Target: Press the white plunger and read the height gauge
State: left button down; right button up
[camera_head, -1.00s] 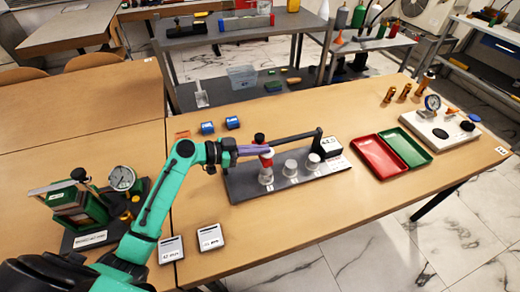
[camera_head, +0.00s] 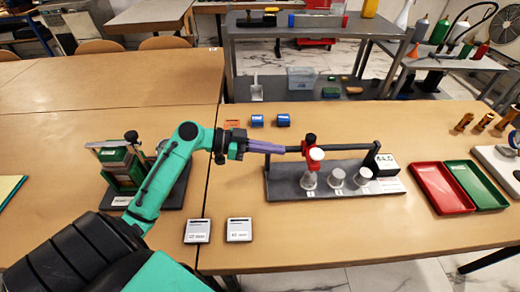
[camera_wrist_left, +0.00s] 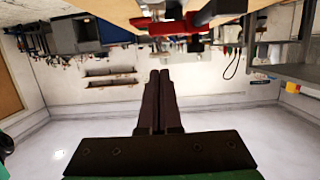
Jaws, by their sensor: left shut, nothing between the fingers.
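The height gauge stands on a dark base plate (camera_head: 285,190), with a horizontal dark bar (camera_head: 345,147) and a red carriage (camera_head: 309,145). The white plunger (camera_head: 316,154) is a round white cap at the carriage, above the leftmost of several pale cylinders (camera_head: 309,181). The digital display (camera_head: 386,164) at the right end appears to read 44.0, in small figures. My left gripper (camera_head: 283,149) is shut and empty, its purple fingers pointing right, left of the carriage with a small apparent gap. The shut fingers (camera_wrist_left: 160,75) also show in the left wrist view. My right gripper is out of view.
Two grey cards (camera_head: 198,231) (camera_head: 239,230) lie at the front. Blue blocks (camera_head: 283,120) lie behind the gauge. A red tray (camera_head: 441,188) and a green tray (camera_head: 476,186) lie right. A green stand (camera_head: 125,168) is left, partly behind my arm.

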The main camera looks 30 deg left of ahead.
pick_arm(q)
jog(key=v, duration=0.4)
jog(key=shift+s+a+r+b, duration=0.15)
jog(key=shift+a+r+b, duration=0.05)
jog(key=shift+b, duration=0.1)
dwell(0.4)
